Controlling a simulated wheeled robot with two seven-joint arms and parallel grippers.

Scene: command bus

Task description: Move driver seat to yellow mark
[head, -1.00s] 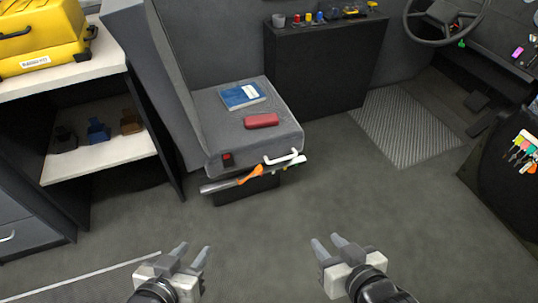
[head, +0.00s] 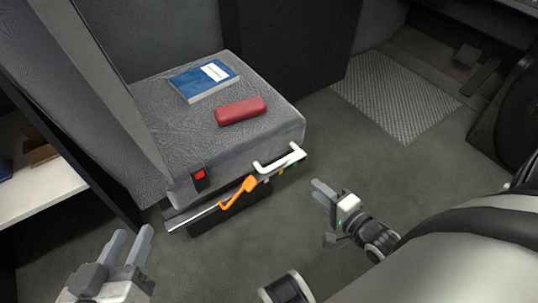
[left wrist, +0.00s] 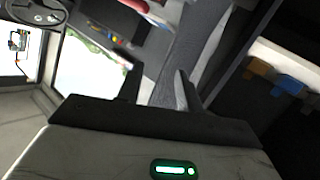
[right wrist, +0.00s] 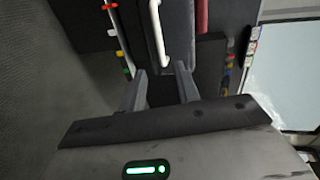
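The grey driver seat (head: 150,115) fills the left middle of the head view. A white handle (head: 280,161) sits at its front edge. Below it runs a metal rail (head: 193,217) with an orange lever (head: 238,193). Small coloured marks, some yellowish and green, show by the rail under the handle; which is the yellow mark I cannot tell. My right gripper (head: 318,189) is open and empty, right of the handle and apart from it. In the right wrist view the handle (right wrist: 159,32) lies ahead, between the fingers' directions. My left gripper (head: 130,242) is open and empty, in front of the seat's lower left.
A blue book (head: 203,81) and a red case (head: 241,111) lie on the seat cushion. A red buckle (head: 199,175) is on the seat's side. A shelf (head: 45,190) stands at left. The ribbed floor mat (head: 395,95) and floor at right are clear.

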